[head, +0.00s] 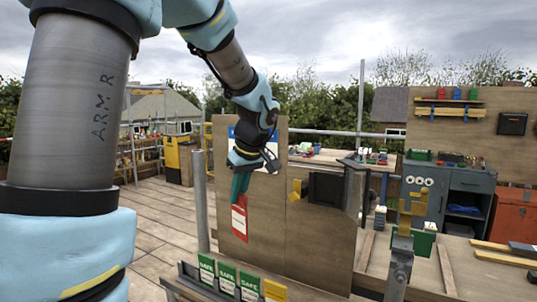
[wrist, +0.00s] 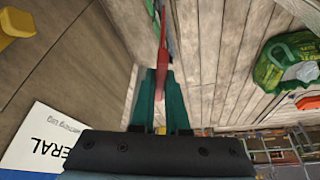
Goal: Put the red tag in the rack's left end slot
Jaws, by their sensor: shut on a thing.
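My gripper (head: 241,184) has teal fingers and is shut on the red tag (head: 240,222). The tag has a white label and hangs below the fingers, slightly tilted, above the rack and apart from it. In the wrist view the fingers (wrist: 161,98) close on the tag, which shows nearly edge-on as a thin red strip (wrist: 163,45). The rack (head: 187,270) is a dark grey holder at the bottom of the head view. It carries several green SAFE tags (head: 227,275) and a yellow tag (head: 275,290) at the right. No tag shows at its left end; the slot's inside is hidden.
A plywood panel (head: 320,240) stands behind the rack, with a dark box (head: 326,188) and a yellow piece (head: 297,189) on it. A grey post (head: 201,200) rises left of the tag. A workbench (head: 450,200) stands at right. Deck boards (head: 140,220) lie open at left.

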